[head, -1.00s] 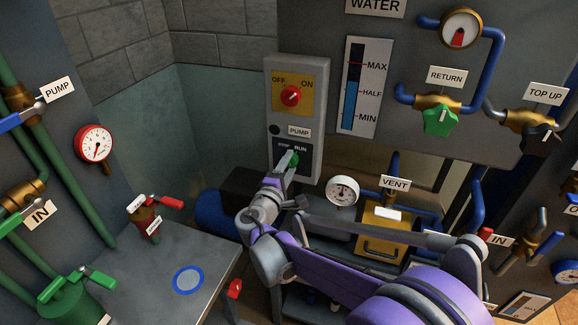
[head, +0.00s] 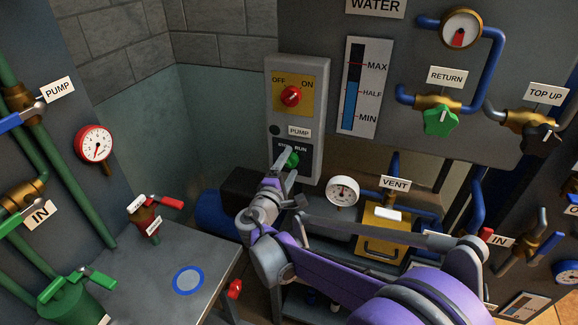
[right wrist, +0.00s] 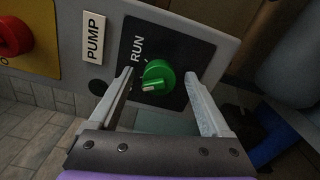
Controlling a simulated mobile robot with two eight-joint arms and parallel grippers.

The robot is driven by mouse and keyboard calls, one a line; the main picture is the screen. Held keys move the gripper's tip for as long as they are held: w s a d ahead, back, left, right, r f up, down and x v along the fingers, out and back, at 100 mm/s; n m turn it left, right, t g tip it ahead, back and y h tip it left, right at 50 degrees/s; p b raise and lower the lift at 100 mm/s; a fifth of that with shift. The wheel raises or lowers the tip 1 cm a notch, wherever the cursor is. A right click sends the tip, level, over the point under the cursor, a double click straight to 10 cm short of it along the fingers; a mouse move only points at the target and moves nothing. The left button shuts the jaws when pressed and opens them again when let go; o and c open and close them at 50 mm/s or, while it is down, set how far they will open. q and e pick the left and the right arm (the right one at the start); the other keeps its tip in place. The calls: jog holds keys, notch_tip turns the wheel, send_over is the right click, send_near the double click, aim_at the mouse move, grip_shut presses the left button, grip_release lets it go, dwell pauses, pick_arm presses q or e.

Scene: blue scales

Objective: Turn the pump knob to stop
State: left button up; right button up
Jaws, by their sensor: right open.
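The green pump knob (head: 291,159) sits on a black plate with the words STOP and RUN, low on the grey pump box (head: 313,100). In the right wrist view the knob (right wrist: 159,78) shows a pale mark on its lower left, turned away from the word RUN. My right gripper (right wrist: 162,76) is open, with one finger on each side of the knob; gaps show between them. In the head view the right gripper (head: 287,163) is before the plate, and a finger partly covers STOP. My left gripper is not in view.
A red OFF/ON knob (head: 291,96) is above on the same box. A VENT box (head: 388,240) and a white gauge (head: 343,190) stand right of my gripper. A grey table (head: 150,280) with a red-handled valve (head: 147,217) is at lower left.

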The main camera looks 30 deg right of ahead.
jog(key=v, duration=1.1)
jog(key=shift+b, duration=0.3)
jog(key=shift+d, duration=0.15)
jog(key=s+d+f+m+g+y+p, duration=0.25)
jog(key=s+f+m+g+y, duration=0.45)
jog(key=s, duration=0.5)
jog(key=s+a+f+m+y+p, duration=0.1)
jog(key=s+a+f+m+y, duration=0.2)
jog(key=s+a, duration=0.6)
notch_tip(320, 180, down, 2)
jog(key=y, duration=0.3)
jog(key=shift+s+a+m+t+y+p, duration=0.25)
jog(key=shift+a+m+t+y+p, duration=0.05)
jog(key=shift+a+t+y+p, duration=0.1)
